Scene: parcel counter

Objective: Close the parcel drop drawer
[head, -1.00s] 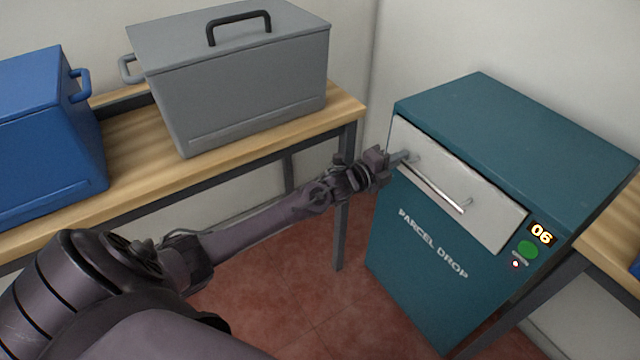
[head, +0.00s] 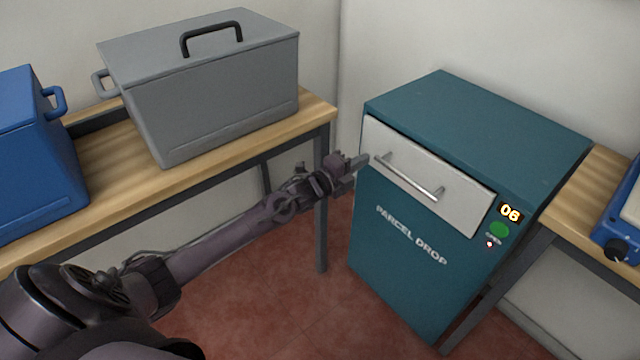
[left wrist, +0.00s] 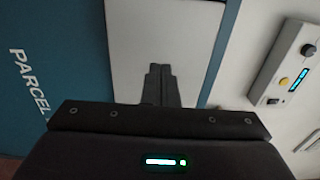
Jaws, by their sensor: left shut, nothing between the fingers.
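The teal parcel drop cabinet (head: 405,270) stands right of centre in the head view. Its pale drawer front (head: 455,213) sits close to the cabinet face, with a thin dark line along its top edge. I cannot tell whether it is fully flush. The metal bar handle (head: 410,178) runs across the drawer front. My left gripper (head: 362,160) is shut and empty, its fingertips at the drawer's left end, just left of the handle. In the left wrist view the closed fingers (left wrist: 160,84) point at the pale drawer front (left wrist: 195,35). My right gripper is not in view.
A display and a green button (head: 499,229) are at the cabinet's right. A wooden bench (head: 225,145) on the left holds a grey lidded box (head: 215,100) and a blue box (head: 35,165). Another bench (head: 590,195) at the right carries a blue device (head: 617,232).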

